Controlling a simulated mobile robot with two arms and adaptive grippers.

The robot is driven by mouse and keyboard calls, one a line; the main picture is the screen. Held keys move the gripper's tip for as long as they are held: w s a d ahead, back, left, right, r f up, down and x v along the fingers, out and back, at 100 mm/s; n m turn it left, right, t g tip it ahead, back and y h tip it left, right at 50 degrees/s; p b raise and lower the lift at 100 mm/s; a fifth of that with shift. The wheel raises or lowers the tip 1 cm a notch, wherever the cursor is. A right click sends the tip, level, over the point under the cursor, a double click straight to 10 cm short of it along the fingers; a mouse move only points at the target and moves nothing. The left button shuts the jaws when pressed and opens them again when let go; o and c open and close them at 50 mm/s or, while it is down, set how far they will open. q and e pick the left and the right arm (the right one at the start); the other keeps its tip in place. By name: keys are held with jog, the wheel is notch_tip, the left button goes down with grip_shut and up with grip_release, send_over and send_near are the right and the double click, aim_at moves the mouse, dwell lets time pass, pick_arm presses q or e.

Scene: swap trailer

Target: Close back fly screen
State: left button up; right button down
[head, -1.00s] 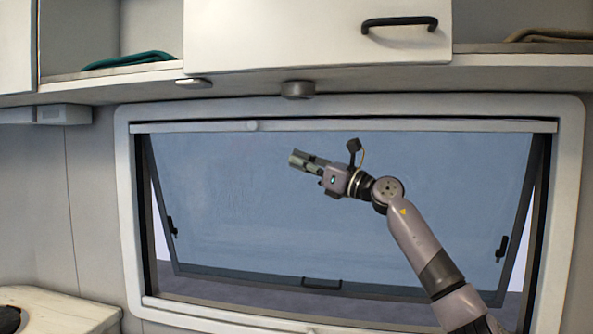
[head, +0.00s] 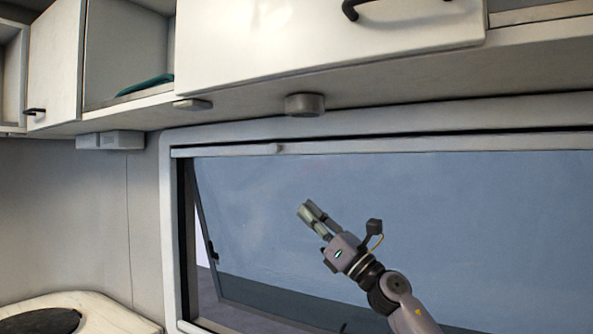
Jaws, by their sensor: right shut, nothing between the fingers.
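The back window (head: 450,220) is a tinted pane hinged at the top and tilted outward at the bottom. Along the top of its frame runs a pale horizontal bar (head: 225,151) with a small raised tab (head: 277,149), which looks like the rolled-up fly screen's edge. No screen is seen drawn over the opening. My right gripper (head: 310,214) is shut and empty. It is in front of the pane, below and slightly right of the tab, apart from the bar, pointing up and left. My left gripper is not in view.
White overhead cabinets (head: 320,50) hang above the window, with a round grey fixture (head: 305,104) beneath. An open shelf holds a teal cloth (head: 146,86). A pale counter (head: 85,312) is at lower left. The left window frame edge (head: 170,240) is upright.

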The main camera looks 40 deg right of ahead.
pick_arm(q)
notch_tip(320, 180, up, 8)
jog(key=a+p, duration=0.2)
jog(key=p, duration=0.5)
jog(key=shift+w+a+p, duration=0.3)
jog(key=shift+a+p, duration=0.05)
pick_arm(e)
jog(key=s+r+x, duration=0.1)
jog(key=r+x, duration=0.1)
jog(key=x, duration=1.1)
jog(key=shift+s, duration=0.25)
